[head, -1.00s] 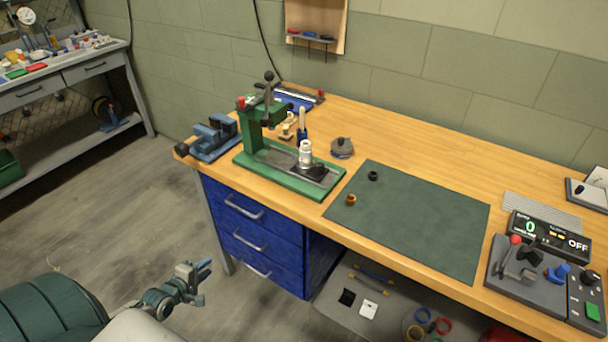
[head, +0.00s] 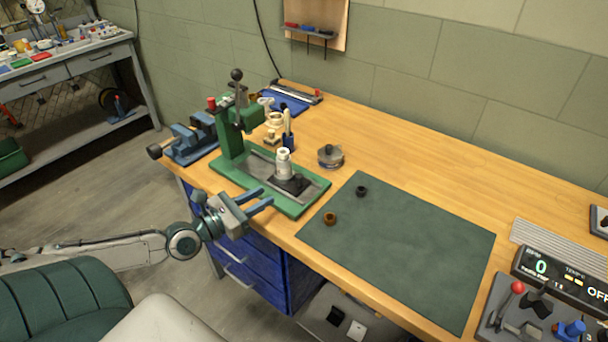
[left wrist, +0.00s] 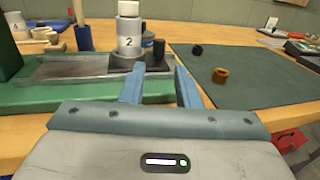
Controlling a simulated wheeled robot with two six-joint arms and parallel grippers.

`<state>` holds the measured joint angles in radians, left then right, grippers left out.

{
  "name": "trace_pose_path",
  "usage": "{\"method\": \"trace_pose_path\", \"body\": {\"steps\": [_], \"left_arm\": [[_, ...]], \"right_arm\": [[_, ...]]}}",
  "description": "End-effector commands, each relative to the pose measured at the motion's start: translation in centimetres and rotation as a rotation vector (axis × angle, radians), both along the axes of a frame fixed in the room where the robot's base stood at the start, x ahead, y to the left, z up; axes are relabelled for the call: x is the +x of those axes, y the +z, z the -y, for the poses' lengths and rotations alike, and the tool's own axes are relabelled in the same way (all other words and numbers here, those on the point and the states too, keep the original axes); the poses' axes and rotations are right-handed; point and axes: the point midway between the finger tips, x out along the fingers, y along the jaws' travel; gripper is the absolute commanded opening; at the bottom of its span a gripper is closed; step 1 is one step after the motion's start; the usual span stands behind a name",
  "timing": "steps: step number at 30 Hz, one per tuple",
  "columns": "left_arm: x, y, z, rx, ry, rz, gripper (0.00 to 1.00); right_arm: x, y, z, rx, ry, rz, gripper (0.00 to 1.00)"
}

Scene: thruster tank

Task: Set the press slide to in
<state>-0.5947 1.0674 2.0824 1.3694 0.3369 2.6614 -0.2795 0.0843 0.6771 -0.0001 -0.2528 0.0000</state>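The green press (head: 232,140) stands at the left part of the bench, with its lever and dark knob up. Its slide, a dark block (head: 291,184) carrying a white cylinder (head: 284,163), sits on the grey track of the green base, toward the right end. In the left wrist view the cylinder (left wrist: 129,38) is marked 2. My left gripper (head: 264,200) is open and empty at the front edge of the press base, fingers pointing toward the slide. The fingers (left wrist: 160,84) show apart in the left wrist view, short of the block. My right gripper is not in view.
A green mat (head: 400,245) lies right of the press, with a brown ring (head: 330,218) and a black ring (head: 361,191) on it. A blue vise (head: 190,143) stands left of the press. A control box (head: 535,310) is at right.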

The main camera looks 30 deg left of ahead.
Motion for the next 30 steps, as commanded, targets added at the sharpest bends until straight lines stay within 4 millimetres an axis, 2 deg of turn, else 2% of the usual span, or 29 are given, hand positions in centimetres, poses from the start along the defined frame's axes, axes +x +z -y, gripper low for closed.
{"method": "trace_pose_path", "body": {"steps": [7,10,14,21,30], "left_arm": [[1.9,0.1,0.5,-0.002,0.004,0.007,0.29],[3.0,0.1,0.8,-0.002,0.004,0.007,0.29],[4.5,0.1,1.3,-0.001,0.004,0.008,0.29],[7.5,0.0,2.3,-0.001,0.003,0.006,0.29],[9.9,-0.1,3.0,0.002,0.001,0.003,0.29]], "right_arm": [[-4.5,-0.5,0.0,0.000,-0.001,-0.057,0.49],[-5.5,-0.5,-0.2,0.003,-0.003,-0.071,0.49],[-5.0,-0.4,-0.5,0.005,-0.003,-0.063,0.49],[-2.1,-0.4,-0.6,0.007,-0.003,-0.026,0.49],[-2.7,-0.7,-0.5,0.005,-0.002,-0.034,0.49]]}}
